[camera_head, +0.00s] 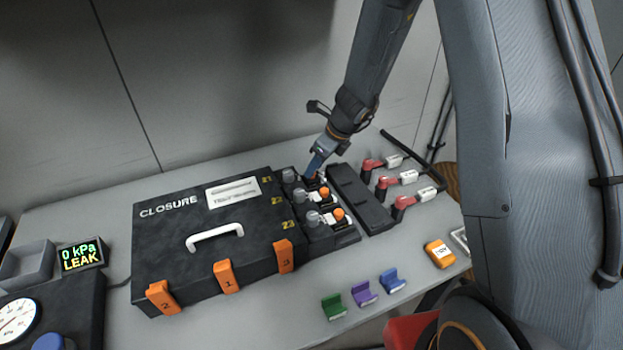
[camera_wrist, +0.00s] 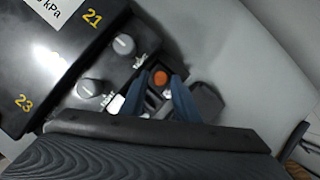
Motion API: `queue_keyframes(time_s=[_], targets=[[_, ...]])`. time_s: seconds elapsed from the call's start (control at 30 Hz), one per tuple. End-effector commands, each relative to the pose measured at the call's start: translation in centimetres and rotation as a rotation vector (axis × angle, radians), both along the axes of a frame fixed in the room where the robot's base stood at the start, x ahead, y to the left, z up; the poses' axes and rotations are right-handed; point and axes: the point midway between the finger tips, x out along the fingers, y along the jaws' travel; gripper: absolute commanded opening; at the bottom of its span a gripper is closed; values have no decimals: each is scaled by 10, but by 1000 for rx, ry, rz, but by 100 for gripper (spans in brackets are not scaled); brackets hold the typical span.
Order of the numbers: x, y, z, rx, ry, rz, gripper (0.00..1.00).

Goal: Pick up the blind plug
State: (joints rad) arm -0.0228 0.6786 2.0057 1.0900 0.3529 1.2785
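An orange round cap (camera_wrist: 160,78), possibly the blind plug, shows in the wrist view between my gripper's blue fingertips (camera_wrist: 161,82). A gap is visible on each side of it, and I cannot tell how deep the fingers reach around it. In the head view my gripper (camera_head: 314,170) points down at the back end of the black port block, near label 21, and hides what is under it. Other orange caps (camera_head: 338,214) sit nearer on the same block, beside grey knobs (camera_head: 313,219). No piece is clearly labelled as the blind plug.
The black closure case (camera_head: 160,252) with a white handle stands left of the block. A black rail (camera_head: 360,200) and several red-and-white connectors (camera_head: 400,179) lie right. Green, purple and blue holders (camera_head: 364,293) stand in front. A display (camera_head: 81,254) reads 0 kPa LEAK.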

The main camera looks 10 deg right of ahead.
Motion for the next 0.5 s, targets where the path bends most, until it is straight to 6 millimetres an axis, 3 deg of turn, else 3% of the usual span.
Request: queue_keyframes(time_s=[0.1,0.37,0.5], targets=[[2,3,-10,-1,1,0,28],[3,4,-12,-2,0,1,28],[3,4,-12,-2,0,1,10]])
